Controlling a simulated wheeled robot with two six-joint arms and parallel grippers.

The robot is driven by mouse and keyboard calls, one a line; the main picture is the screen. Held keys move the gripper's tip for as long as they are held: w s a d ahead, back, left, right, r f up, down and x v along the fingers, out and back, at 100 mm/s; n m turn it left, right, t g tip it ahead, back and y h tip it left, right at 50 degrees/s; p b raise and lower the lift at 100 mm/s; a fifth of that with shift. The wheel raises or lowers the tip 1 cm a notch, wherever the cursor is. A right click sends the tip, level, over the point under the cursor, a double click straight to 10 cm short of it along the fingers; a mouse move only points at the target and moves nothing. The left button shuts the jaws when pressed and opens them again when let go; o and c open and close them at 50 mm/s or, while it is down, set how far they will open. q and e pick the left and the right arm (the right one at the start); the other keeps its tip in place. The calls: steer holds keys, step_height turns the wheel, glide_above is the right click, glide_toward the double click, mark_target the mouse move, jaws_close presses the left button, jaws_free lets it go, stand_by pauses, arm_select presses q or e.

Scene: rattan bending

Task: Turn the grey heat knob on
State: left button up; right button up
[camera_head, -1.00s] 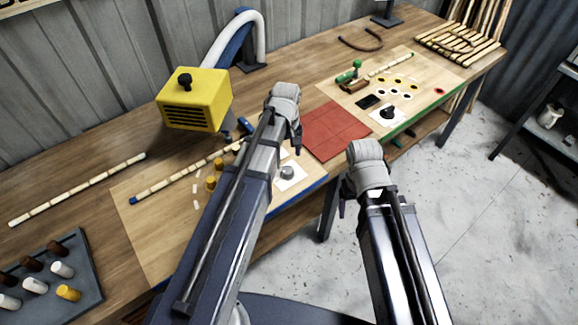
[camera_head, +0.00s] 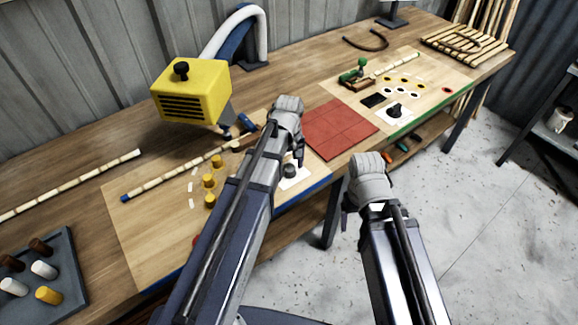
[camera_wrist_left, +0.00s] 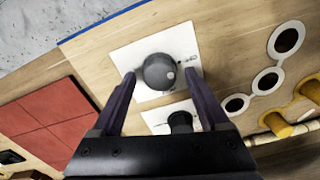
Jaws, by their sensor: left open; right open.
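The grey heat knob (camera_wrist_left: 158,72) sits on a white plate (camera_wrist_left: 125,57) at the table's blue-edged front. It is round with a small pale dot on its right side in the left wrist view. My left gripper (camera_wrist_left: 160,75) is open, with one finger at each side of the knob; I cannot tell whether they touch it. In the head view the knob (camera_head: 290,171) shows just below my left gripper (camera_head: 296,160). A darker, smaller knob (camera_wrist_left: 181,120) on a second white plate is partly hidden by the gripper. My right gripper (camera_head: 346,212) hangs off the table's front, its fingers mostly hidden.
A yellow heater box (camera_head: 190,92) stands left of my left arm. Yellow pegs (camera_head: 209,181) and a rattan pole (camera_head: 170,181) lie near. A red tiled mat (camera_head: 340,128) is to the right. A black knob (camera_head: 397,111) sits further right.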

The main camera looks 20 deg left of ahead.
arm_select(q)
jaws_close()
stand_by(0.5)
steer(key=shift+m, duration=0.3)
steer(key=m, duration=0.3)
steer(key=shift+m, duration=0.4)
steer(key=m, duration=0.4)
steer(key=shift+d, duration=0.1)
steer(key=m, duration=0.5)
steer(key=shift+m, duration=2.2)
